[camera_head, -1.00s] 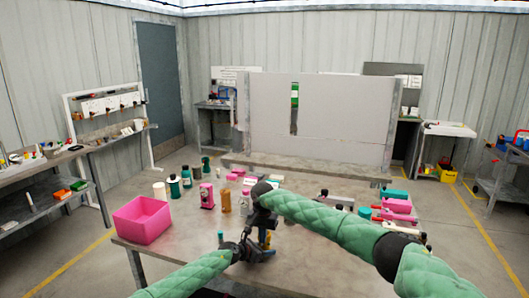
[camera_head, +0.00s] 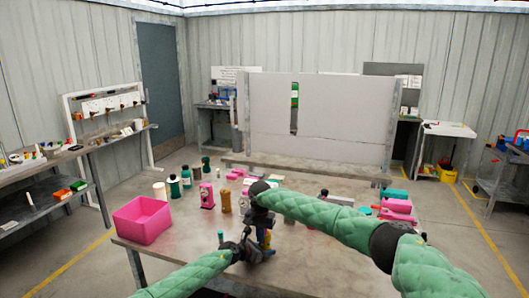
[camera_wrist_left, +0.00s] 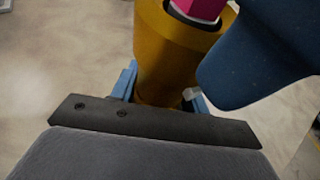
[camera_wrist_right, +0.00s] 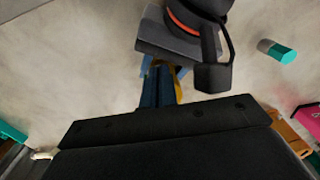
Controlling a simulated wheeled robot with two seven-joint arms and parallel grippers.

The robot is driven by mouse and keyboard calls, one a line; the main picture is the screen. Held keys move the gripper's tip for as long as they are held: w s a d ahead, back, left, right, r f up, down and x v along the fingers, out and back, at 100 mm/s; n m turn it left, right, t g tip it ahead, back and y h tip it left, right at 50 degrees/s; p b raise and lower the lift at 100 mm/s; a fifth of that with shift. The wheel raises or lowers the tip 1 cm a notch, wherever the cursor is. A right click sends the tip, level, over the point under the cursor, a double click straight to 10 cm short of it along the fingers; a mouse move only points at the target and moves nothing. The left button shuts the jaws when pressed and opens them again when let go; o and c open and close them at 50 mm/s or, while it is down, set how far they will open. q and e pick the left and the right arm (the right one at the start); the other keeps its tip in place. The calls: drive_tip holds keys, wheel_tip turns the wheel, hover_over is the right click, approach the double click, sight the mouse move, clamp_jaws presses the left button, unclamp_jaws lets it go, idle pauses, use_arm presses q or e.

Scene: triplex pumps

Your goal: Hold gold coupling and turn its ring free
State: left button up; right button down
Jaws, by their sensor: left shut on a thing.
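The gold coupling (camera_wrist_left: 165,65) stands between the blue fingers of my left gripper (camera_wrist_left: 160,92), which is shut on it. A pink hexagonal piece (camera_wrist_left: 200,8) sits in the coupling's dark top opening. In the head view my left gripper (camera_head: 258,250) is low at the table's front edge. My right gripper (camera_head: 264,230) is just above it. A dark blue finger of the right gripper (camera_wrist_left: 255,55) is close beside the coupling in the left wrist view. In the right wrist view its fingers (camera_wrist_right: 160,82) look close together and mostly hide the coupling; their grip is unclear.
A pink open bin (camera_head: 142,220) stands at the table's left corner. Several bottles, including a brown one (camera_head: 226,201) and a pink one (camera_head: 207,196), stand behind my grippers. Pink and green items (camera_head: 397,205) are at the right. The table (camera_head: 185,245) is bare between bin and left gripper.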

drive_tip(key=shift+s+a, duration=0.1)
drive_tip(key=shift+s, duration=0.05)
idle(0.4)
wheel_tip(320, 180, up, 6)
drive_tip(key=shift+s, duration=0.2)
idle(0.6)
wheel_tip(320, 180, down, 6)
drive_tip(key=d, duration=0.1)
idle(1.2)
drive_tip(key=shift+w+d, duration=0.1)
drive_tip(key=shift+w, duration=0.15)
idle(0.8)
